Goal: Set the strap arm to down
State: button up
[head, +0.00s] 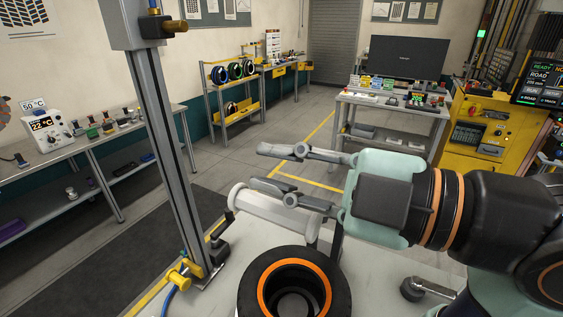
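A pale grey bar, which looks like the strap arm (270,214), stands just behind the tyre in the picture, with a rounded left end. Its right end is near a post below my gripper, and its hinge is not clear. The black tyre (256,299) with orange rings lies flat on the pale bench at the bottom. My gripper (268,167) comes in from the right and points left. Its two grey fingers are apart, with nothing visible between them. The lower finger overlaps the bar's upper edge in the picture; I cannot tell whether they touch.
A tall grey column (163,120) with a yellow-knobbed base (182,278) stands left of the tyre. A small dark-ended fitting (412,290) lies on the bench at right.

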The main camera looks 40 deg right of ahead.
jog(key=d+m+p, duration=0.2)
jog(key=m+p, duration=0.1)
jog(key=p, duration=0.1)
jog(key=s+d+r+m+g+p, duration=0.1)
jog(key=d+m+p, duration=0.2)
jog(key=m+p, duration=0.1)
jog(key=s+d+r+m+p, duration=0.1)
jog(key=d+m+p, duration=0.2)
jog(key=p, duration=0.1)
jog(key=shift+r+m+g+y, duration=0.1)
jog(key=shift+m+g+y, duration=0.2)
jog(key=shift+g+y, duration=0.1)
grip_shut()
jog(key=s+d+f+m+y+p, duration=0.25)
jog(key=s+m+p, duration=0.25)
jog(key=m+p, duration=0.45)
jog(key=w+a+f+p, duration=0.1)
jog(key=w+a+f, duration=0.2)
jog(key=w+a, duration=0.4)
jog(key=shift+a+f+g, duration=0.25)
jog(key=shift+f+g, duration=0.05)
jog(key=shift+f, duration=0.1)
jog(key=shift+f+m+h, duration=0.1)
jog(key=shift+m+h, duration=0.15)
